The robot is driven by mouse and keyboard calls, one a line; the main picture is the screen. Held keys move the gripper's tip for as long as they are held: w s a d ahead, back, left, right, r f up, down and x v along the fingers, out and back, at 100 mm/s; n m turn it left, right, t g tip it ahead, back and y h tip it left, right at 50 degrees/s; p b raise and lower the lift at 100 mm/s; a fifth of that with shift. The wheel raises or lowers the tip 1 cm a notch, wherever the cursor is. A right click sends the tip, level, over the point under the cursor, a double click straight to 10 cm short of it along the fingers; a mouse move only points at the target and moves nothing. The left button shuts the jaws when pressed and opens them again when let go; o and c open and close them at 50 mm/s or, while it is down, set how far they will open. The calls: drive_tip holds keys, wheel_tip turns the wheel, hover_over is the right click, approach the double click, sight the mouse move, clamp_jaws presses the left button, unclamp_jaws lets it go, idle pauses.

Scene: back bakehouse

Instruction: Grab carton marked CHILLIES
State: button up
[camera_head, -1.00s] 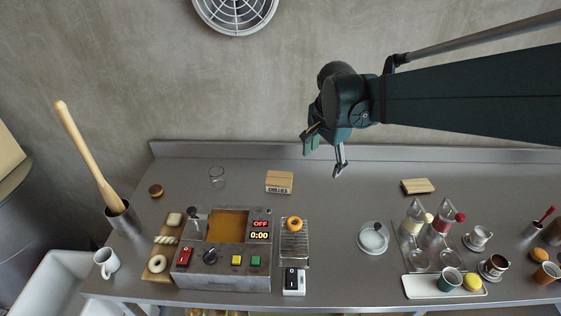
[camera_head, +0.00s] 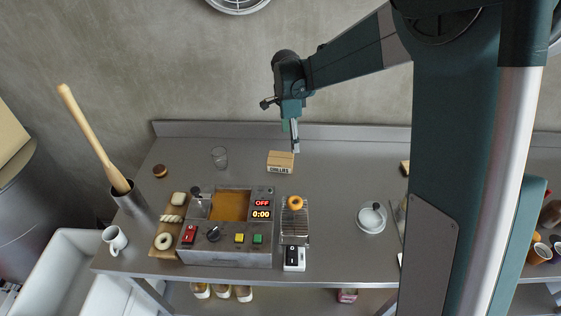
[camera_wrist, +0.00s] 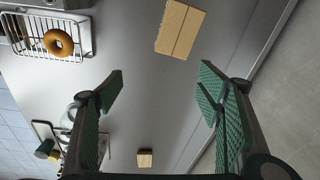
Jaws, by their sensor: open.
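The carton marked CHILLIES (camera_head: 281,161) is a small light-brown box lying on the steel counter behind the fryer, its dark lettering on the front face. In the wrist view the carton (camera_wrist: 180,29) shows at the top centre, its top split by a seam, beyond the fingertips. My gripper (camera_head: 294,139) hangs just above and slightly right of the carton in the head view. In the wrist view my gripper (camera_wrist: 160,85) has its two green-padded fingers spread wide with nothing between them.
A fryer (camera_head: 226,228) with an OFF display stands in front of the carton. A ring doughnut (camera_head: 295,203) sits on a wire rack (camera_head: 303,222). Counter around the CHILLIES carton is clear.

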sight(280, 157)
drive_tip(key=w+a+f+m, duration=0.1)
drive_tip(key=f, duration=0.1)
drive_tip(key=w+a+f+m, duration=0.1)
drive_tip(key=a+f, duration=0.1)
drive_tip(key=w+a+f+p, duration=0.1)
drive_tip(key=w+a+f, duration=0.1)
drive_tip(key=f, duration=0.1)
drive_tip(key=shift+m+g, duration=0.4)
drive_tip(key=shift+w+a+f+h, duration=0.2)
drive_tip(key=shift+a+f+h, duration=0.1)
drive_tip(key=shift+f, duration=0.2)
drive_tip(key=shift+d+f, duration=0.2)
drive_tip(key=shift+f, duration=1.05)
drive_tip(key=shift+s+d+f+p, duration=0.1)
drive_tip(key=shift+d+f+p, duration=0.1)
drive_tip(key=shift+f, duration=1.1)
drive_tip(key=shift+d+f+p, duration=0.1)
drive_tip(key=shift+f+p, duration=0.05)
drive_tip(key=shift+f, duration=1.15)
drive_tip(key=c, duration=1.1)
